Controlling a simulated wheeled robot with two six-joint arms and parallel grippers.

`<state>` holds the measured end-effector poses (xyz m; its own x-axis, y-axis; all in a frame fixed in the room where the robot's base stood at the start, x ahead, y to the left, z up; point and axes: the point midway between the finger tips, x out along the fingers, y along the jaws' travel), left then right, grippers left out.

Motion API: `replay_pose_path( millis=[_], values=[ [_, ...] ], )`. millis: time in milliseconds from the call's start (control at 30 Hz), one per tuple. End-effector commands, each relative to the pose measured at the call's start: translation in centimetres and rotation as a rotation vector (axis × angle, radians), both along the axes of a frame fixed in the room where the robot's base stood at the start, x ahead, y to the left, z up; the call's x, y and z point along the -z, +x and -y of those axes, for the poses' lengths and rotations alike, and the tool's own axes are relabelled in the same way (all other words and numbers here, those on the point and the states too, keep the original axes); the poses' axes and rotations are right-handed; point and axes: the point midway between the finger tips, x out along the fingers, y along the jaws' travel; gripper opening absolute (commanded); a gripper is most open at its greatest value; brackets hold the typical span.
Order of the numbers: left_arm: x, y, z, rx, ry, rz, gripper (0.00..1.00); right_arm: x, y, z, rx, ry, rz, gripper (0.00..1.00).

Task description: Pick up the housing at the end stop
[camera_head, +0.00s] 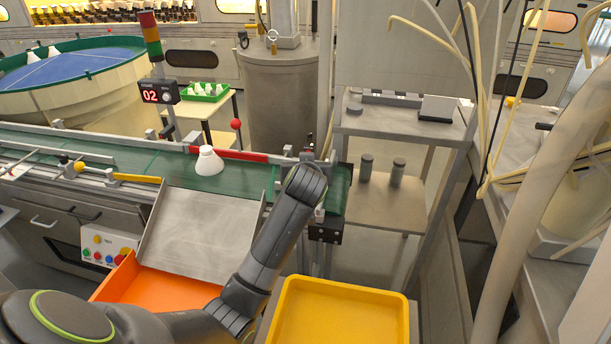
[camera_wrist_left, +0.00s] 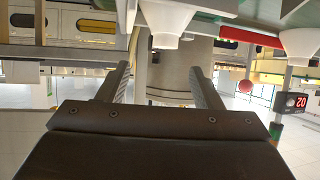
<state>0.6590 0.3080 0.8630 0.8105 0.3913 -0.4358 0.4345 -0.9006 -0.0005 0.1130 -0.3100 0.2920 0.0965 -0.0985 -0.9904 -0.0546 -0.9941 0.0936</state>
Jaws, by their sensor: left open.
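A white cone-shaped housing (camera_head: 208,161) stands on the green conveyor belt (camera_head: 262,179) in the head view. The wrist view is upside down. It shows one white housing (camera_wrist_left: 167,20) ahead of my left gripper (camera_wrist_left: 160,68) and a second housing (camera_wrist_left: 299,44) off to the right. The fingers are open and empty, and the nearer housing lies beyond the fingertips, roughly in line with the gap. In the head view my left arm's wrist covers the belt's right end, so the nearer housing and the fingers are hidden there. My right gripper is not in view.
A red rail (camera_head: 228,154) runs along the belt's far side. A metal chute (camera_head: 200,232) slopes to an orange bin (camera_head: 160,289). A yellow tray (camera_head: 340,312) stands at front right. A signal tower with a counter (camera_head: 159,92) stands behind the belt.

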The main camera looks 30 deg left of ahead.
Motion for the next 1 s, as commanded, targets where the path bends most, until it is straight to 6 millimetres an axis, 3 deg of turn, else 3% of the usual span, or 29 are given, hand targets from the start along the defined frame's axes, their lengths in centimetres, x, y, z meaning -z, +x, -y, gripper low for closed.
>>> replay_pose_path(
  millis=[233,1000],
  values=[
    [1.6,2.8,-1.4,-0.001,0.0,-0.001,0.59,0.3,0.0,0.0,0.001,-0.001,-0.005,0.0],
    [4.7,7.3,-4.3,0.0,0.0,0.0,0.59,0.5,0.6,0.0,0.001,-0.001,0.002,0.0]
  ],
)
